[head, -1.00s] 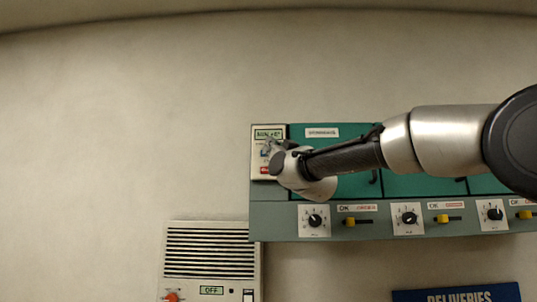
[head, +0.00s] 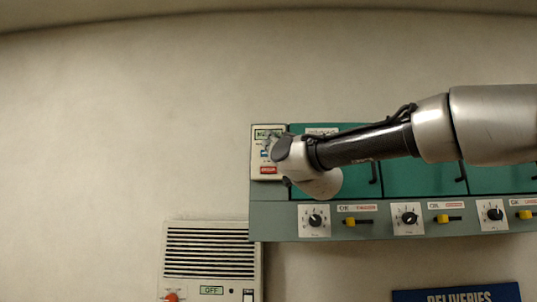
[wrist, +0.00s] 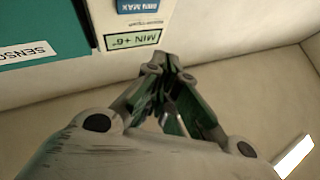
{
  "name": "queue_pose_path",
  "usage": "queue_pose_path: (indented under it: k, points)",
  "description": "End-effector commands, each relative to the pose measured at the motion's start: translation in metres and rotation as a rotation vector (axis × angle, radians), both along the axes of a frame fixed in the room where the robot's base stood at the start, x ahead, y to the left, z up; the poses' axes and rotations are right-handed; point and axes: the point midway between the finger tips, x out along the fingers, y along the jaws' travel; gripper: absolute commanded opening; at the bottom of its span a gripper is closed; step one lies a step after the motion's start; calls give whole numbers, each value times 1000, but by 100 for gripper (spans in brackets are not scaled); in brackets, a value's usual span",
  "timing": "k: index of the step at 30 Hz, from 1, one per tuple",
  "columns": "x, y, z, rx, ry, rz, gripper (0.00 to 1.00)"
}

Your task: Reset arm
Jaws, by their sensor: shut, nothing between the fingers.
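My gripper (wrist: 162,64) shows in the wrist view with its fingertips together and nothing between them. The tips appear just short of a small display reading "MIN +6°" (wrist: 134,41); I cannot tell whether they touch the panel. A blue "MIN MAX" button (wrist: 138,5) is beyond the display. In the head view my wrist covers most of the gripper, in front of the small white control panel (head: 257,170) at the cabinet's left end. That panel has a display, a blue button and a red button, partly hidden.
The green cabinet (head: 420,178) runs right along the wall, with dials, yellow sliders and dark handles. Below left is a vented wall unit (head: 210,250) with an "OFF" display. A blue "DELIVERIES" sign (head: 456,295) is at the bottom right. The wall at left is bare.

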Motion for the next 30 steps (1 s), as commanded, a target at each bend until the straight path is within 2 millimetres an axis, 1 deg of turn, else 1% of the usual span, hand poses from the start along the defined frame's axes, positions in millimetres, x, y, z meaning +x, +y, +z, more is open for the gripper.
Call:
queue_pose_path:
  k: [23, 24, 26, 27, 29, 30]
  points:
    - [0, 0, 0, 3, 2, 2, 0]
    - [1, 2, -2, 4, 14, 13, 0]
    - [4, 9, -11, -14, 55, 40, 0]
    - [7, 17, -22, -42, 101, 67, 0]
    - [12, 31, -52, -103, 189, 108, 0]
    - [14, 40, -78, -152, 258, 133, 0]
